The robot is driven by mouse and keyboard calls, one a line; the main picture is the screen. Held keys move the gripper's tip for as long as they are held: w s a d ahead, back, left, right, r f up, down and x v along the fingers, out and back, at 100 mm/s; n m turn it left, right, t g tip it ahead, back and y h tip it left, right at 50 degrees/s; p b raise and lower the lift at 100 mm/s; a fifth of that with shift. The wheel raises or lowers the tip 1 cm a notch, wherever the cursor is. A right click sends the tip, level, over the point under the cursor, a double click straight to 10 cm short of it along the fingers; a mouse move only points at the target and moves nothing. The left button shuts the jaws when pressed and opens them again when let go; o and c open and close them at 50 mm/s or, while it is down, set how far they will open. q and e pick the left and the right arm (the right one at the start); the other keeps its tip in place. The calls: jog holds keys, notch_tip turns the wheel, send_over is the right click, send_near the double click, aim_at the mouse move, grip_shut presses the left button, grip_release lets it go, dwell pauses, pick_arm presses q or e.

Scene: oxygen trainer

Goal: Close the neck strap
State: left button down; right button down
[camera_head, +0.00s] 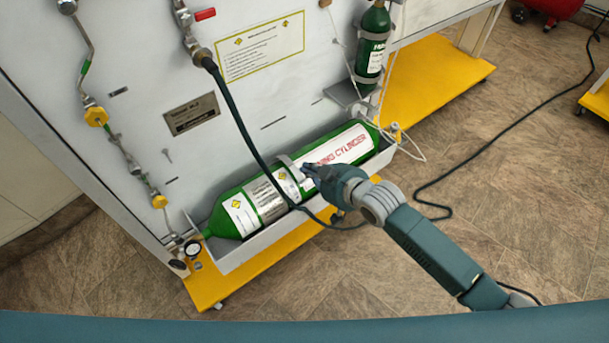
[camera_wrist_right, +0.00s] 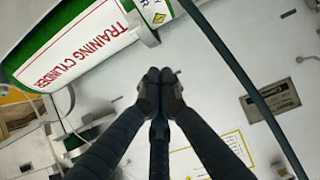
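The green training cylinder (camera_head: 235,215) lies in a grey cradle (camera_head: 243,252) at the foot of the white panel. A grey strap (camera_head: 292,172) runs around its middle, and a band there also shows in the wrist view (camera_wrist_right: 142,26). I cannot tell which band is the neck strap or whether it is fastened. My right gripper (camera_head: 308,170) is over the cylinder beside the grey strap. In the wrist view its fingertips (camera_wrist_right: 160,78) are together, with nothing clearly between them. A small dark piece shows beside the tips. My left gripper is in neither view.
A dark hose (camera_head: 240,125) hangs from the panel and crosses the cylinder near my right gripper. A smaller green cylinder (camera_head: 372,45) stands upright at the upper right. A white cord (camera_head: 408,145) loops by the cradle's right end. Yellow base edges (camera_head: 245,277) border open tiled floor.

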send_over(303, 181)
jog(key=w+a, duration=0.1)
jog(key=w, duration=0.1)
jog(key=f, duration=0.3)
jog(key=shift+s+a+b, duration=0.1)
jog(key=shift+a+b, duration=0.1)
jog(key=shift+b, duration=0.1)
jog(key=shift+s+d+f+p, duration=0.45)
jog(key=shift+s+d+f, duration=0.3)
jog(key=shift+s+f, duration=0.3)
jog(key=shift+s+d+f, duration=0.15)
jog(key=shift+s+f, duration=0.05)
jog(key=shift+s, duration=0.05)
jog(key=shift+f, duration=0.1)
